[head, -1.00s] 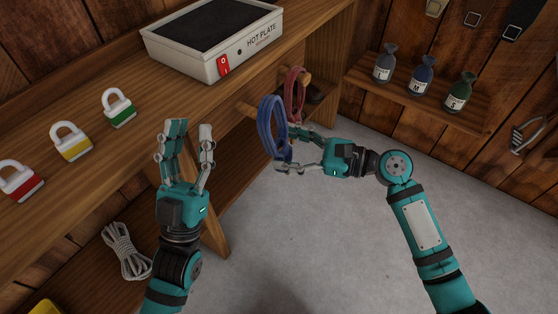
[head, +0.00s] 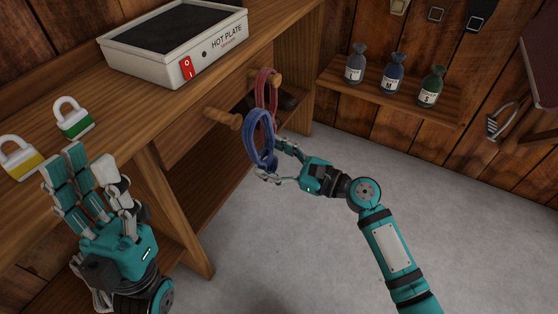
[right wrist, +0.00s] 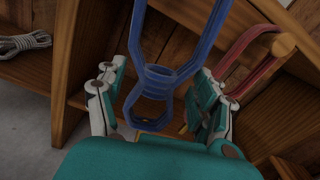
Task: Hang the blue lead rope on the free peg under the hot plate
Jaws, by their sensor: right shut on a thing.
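The blue lead rope (head: 250,148) is a looped coil with a wrapped middle, hanging upright in my right gripper (head: 270,158). In the right wrist view the rope's wrapped part (right wrist: 160,78) is between the fingers of my right gripper (right wrist: 160,98). The free peg (head: 222,117) sticks out below the hot plate (head: 178,52). The rope's loop is just right of the peg's tip in the head view and looks apart from it; the depth between them is hard to tell. My left gripper (head: 88,168) is open and empty, in front of the bench's left part.
A red rope (head: 265,92) hangs on another peg (head: 275,79), close behind the blue rope. Green (head: 75,122) and yellow (head: 20,162) padlocks are on the bench. Small bags (head: 392,75) stand on the side shelf (head: 375,98). The floor right of the bench is clear.

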